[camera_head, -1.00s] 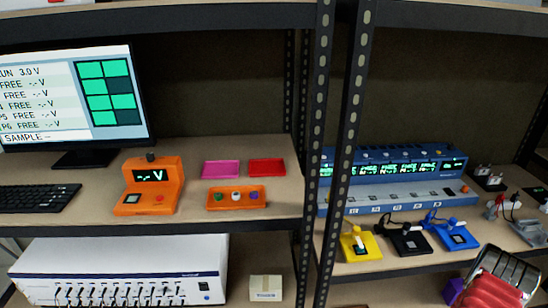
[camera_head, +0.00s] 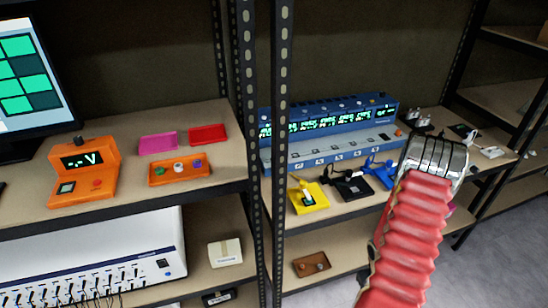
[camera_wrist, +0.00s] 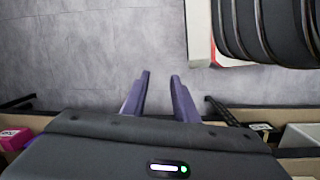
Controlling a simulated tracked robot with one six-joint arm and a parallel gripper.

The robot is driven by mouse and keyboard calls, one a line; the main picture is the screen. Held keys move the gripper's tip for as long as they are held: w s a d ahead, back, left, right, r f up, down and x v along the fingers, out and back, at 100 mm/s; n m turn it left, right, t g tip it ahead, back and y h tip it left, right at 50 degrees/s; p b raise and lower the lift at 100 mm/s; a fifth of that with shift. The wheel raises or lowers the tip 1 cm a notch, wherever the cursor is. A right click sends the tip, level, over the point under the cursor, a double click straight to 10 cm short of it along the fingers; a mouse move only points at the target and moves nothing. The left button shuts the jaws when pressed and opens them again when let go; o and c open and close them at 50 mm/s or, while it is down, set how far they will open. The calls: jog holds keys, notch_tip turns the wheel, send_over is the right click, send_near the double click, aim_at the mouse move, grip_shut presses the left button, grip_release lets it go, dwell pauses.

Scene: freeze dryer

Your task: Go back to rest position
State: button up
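My gripper (camera_wrist: 160,75) shows in the wrist view with its two purple fingers apart and only grey floor between them. It is open and empty. In the head view my arm, with its red ribbed sleeve and metal cuff, rises at the right in front of the right-hand shelves. The gripper itself cannot be made out clearly there.
An orange voltage device (camera_head: 85,172), an orange tray (camera_head: 179,170) and a pink tray (camera_head: 158,142) stand on the left shelf. A blue instrument (camera_head: 330,132) and a yellow holder (camera_head: 308,197) are behind my arm. Grey floor (camera_wrist: 90,50) is clear below the gripper.

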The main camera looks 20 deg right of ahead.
jog(key=w+a+r, duration=0.2)
jog(key=a+r, duration=0.2)
jog(key=r, duration=0.5)
jog(key=w+a+r+m, duration=0.15)
jog(key=a+r, duration=0.25)
jog(key=r, duration=0.5)
jog(key=w+a+r, duration=0.3)
jog(key=a+r, duration=0.1)
jog(key=r, duration=0.5)
jog(key=s+a+r+n+t, duration=0.1)
jog(key=a+r+n+t, duration=0.3)
jog(key=a+r, duration=1.9)
jog(key=a+t, duration=0.1)
jog(key=t, duration=0.2)
jog(key=shift+s+r, duration=0.15)
jog(key=shift+r, duration=0.15)
jog(key=shift+n, duration=0.25)
